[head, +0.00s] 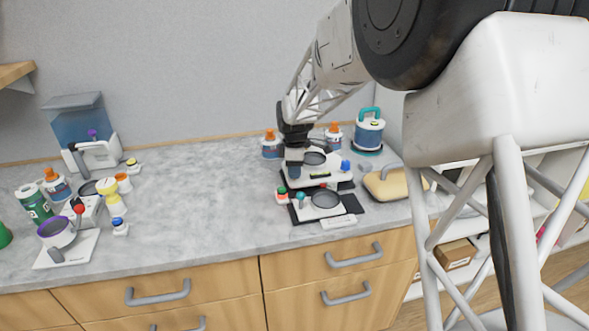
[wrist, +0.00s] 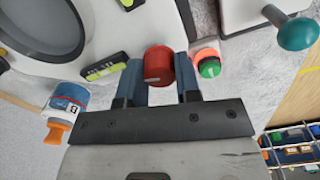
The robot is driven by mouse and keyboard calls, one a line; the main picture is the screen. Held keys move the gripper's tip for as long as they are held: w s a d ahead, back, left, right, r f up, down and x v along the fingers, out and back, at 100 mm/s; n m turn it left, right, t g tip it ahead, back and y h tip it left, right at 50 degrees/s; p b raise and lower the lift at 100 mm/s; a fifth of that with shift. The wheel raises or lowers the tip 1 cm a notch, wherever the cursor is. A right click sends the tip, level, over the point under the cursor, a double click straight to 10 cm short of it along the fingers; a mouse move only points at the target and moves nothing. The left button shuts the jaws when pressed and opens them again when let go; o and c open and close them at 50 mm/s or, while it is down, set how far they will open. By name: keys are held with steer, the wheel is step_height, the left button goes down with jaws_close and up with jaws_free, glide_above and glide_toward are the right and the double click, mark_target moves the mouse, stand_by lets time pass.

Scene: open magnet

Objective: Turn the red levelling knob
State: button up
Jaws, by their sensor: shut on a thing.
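The red levelling knob (wrist: 158,65) shows in the wrist view at the edge of a white device (wrist: 120,25) with a round grey plate. My gripper (wrist: 158,84) has its two blue fingers on either side of the knob, shut on it. In the head view, my gripper (head: 293,168) reaches down at the left end of the rear white device (head: 322,177). The red knob is hidden there behind the gripper.
A small item with a green top (wrist: 209,68) stands close beside the right finger. A front device with a teal knob (head: 300,197) stands nearby. An orange-capped bottle (wrist: 66,108) is at left in the wrist view. The counter's middle (head: 200,190) is clear.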

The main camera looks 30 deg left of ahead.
steer(key=m, duration=0.5)
steer(key=shift+m, duration=0.3)
steer(key=m, duration=1.1)
steer(key=shift+m, duration=0.4)
steer(key=m, duration=0.5)
steer(key=shift+m, duration=0.3)
steer(key=o, duration=0.9)
steer(key=shift+r, duration=0.15)
